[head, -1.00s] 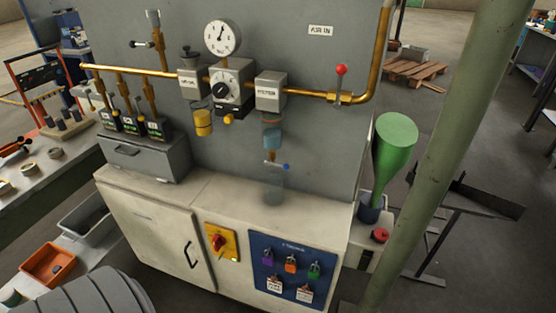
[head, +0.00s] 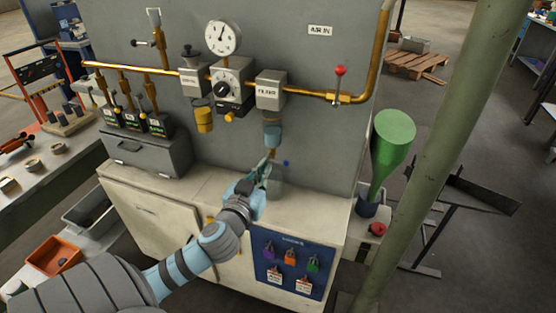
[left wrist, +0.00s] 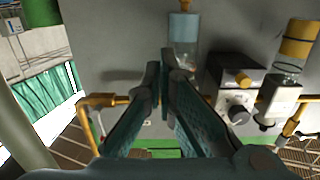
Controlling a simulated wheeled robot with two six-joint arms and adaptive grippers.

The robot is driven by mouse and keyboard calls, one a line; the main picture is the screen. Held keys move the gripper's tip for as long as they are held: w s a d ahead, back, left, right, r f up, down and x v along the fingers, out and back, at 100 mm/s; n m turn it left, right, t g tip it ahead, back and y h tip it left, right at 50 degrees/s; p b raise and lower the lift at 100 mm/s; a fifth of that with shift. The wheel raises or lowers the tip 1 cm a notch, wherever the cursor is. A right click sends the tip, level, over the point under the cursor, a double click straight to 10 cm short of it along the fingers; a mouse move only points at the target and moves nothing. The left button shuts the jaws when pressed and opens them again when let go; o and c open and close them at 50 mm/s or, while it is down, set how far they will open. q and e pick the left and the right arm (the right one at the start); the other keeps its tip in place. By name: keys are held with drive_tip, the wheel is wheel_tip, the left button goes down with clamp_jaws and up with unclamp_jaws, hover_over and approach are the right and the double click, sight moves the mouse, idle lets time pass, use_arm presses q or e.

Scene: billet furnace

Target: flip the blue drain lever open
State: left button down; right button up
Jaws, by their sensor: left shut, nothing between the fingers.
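The blue drain lever (head: 285,163) shows as a small blue tip just right of my left gripper, below the blue filter bowl (head: 272,136) on the wall panel. The brass drain stem and most of the lever are hidden behind the gripper. My left gripper (head: 268,161) is shut and empty, its fingertips in front of the drain. I cannot tell whether they touch the lever. In the left wrist view, the shut fingers (left wrist: 163,68) point at the panel, with the bowl (left wrist: 184,32) beyond them. The lever cannot be made out there. My right gripper is out of view.
Brass piping (head: 310,93) with a red-knobbed valve (head: 340,71) runs above. A yellow-bottomed bowl (head: 204,119) hangs to the left. The white cabinet top (head: 322,203) lies below. A green funnel-shaped object (head: 393,140) stands at the right, near a pale post (head: 445,120).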

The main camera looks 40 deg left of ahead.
use_arm(q)
hover_over(277, 162)
drive_tip(key=s+d, duration=0.2)
drive_tip(key=shift+a+f+b, duration=0.1)
drive_tip(key=shift+f+b, duration=0.45)
drive_tip(key=shift+f, duration=1.7)
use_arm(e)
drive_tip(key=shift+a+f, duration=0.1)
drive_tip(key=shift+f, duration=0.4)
